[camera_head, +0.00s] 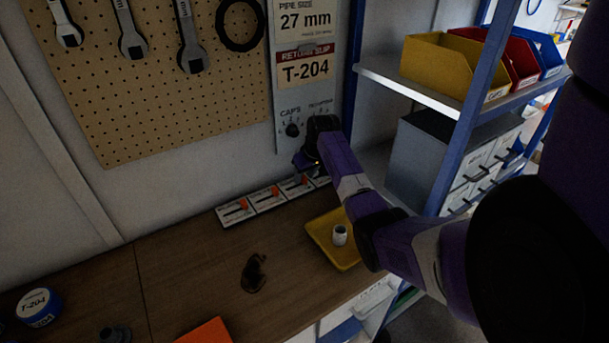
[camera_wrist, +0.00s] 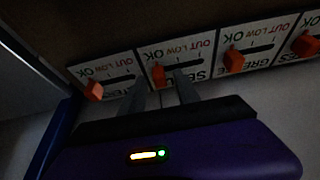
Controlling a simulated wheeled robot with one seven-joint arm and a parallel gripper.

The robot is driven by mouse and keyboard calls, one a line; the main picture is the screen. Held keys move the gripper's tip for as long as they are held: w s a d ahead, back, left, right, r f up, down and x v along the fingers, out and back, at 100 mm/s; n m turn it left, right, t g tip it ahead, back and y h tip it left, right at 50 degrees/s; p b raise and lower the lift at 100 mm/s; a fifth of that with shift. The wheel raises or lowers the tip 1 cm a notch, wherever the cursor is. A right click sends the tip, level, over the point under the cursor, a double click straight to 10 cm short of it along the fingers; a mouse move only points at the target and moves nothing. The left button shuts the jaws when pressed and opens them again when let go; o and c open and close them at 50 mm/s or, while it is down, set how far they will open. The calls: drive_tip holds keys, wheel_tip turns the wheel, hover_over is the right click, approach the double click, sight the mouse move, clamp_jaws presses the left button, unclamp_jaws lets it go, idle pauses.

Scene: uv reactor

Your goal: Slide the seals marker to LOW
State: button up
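The seals card (camera_wrist: 196,72) is second from the left in the wrist view, where its lettering is upside down. Its orange marker (camera_wrist: 158,75) sits at the OK end of the slot, with LOW and OUT to its right. My gripper (camera_wrist: 160,79) is open, its two grey fingers reaching toward this card. The marker shows between the fingertips; I cannot tell whether either finger touches it. In the head view my gripper (camera_head: 304,162) is above the right part of the card row, and partly hides the rightmost card.
Neighbouring cards are grease (camera_wrist: 247,58) and another (camera_wrist: 105,84), each with an orange marker. A yellow tray (camera_head: 322,248) with a white cup (camera_head: 339,235) lies in front. A blue shelf post (camera_head: 478,100) stands right.

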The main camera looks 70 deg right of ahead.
clamp_jaws()
idle(1.4)
